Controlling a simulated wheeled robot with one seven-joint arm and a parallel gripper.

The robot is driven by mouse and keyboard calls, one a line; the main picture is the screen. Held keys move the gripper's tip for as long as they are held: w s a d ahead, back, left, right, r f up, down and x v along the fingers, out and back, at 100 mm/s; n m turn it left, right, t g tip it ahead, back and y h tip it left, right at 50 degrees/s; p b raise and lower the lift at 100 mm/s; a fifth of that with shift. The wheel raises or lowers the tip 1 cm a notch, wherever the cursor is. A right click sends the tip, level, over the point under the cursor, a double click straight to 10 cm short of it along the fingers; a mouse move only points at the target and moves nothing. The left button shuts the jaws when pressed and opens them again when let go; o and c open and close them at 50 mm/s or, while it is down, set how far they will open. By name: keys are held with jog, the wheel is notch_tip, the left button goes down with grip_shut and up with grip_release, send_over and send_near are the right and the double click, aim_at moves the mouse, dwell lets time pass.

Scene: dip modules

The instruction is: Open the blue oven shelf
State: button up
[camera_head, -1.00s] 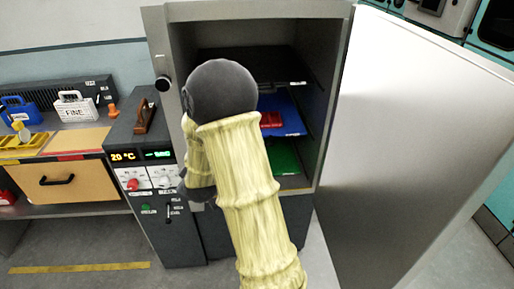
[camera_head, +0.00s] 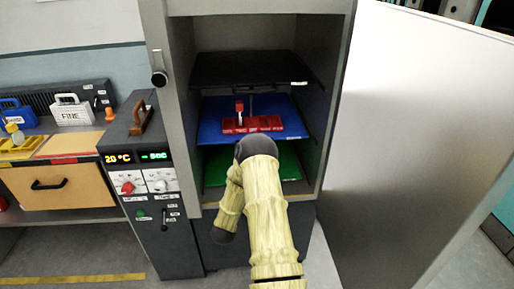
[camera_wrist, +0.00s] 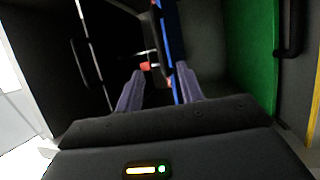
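The oven stands open. Its blue shelf (camera_head: 209,129) is the middle one, between the black shelf above and the green shelf below, and holds a red tray (camera_head: 262,124). My gripper is hidden behind my arm in the head view, in front of the shelves. In the wrist view, which is turned sideways, my gripper (camera_wrist: 158,72) has its two fingers apart. The blue shelf's edge (camera_wrist: 168,38) shows edge-on ahead of the fingers, nearer the right one, with a dark handle beside it. Whether a finger touches it I cannot tell.
The black shelf (camera_head: 240,72) and green shelf (camera_head: 216,170) lie above and below. The oven door (camera_head: 415,130) is swung wide open at the right. A control panel (camera_head: 150,183) stands left of the oven, beside a bench with a wooden drawer (camera_head: 75,187).

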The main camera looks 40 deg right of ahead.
jog(key=p+x, duration=0.1)
jog(key=x, duration=1.6)
jog(key=shift+w+p, duration=0.25)
jog(key=shift+p, duration=0.05)
jog(key=shift+r, duration=0.15)
grip_shut()
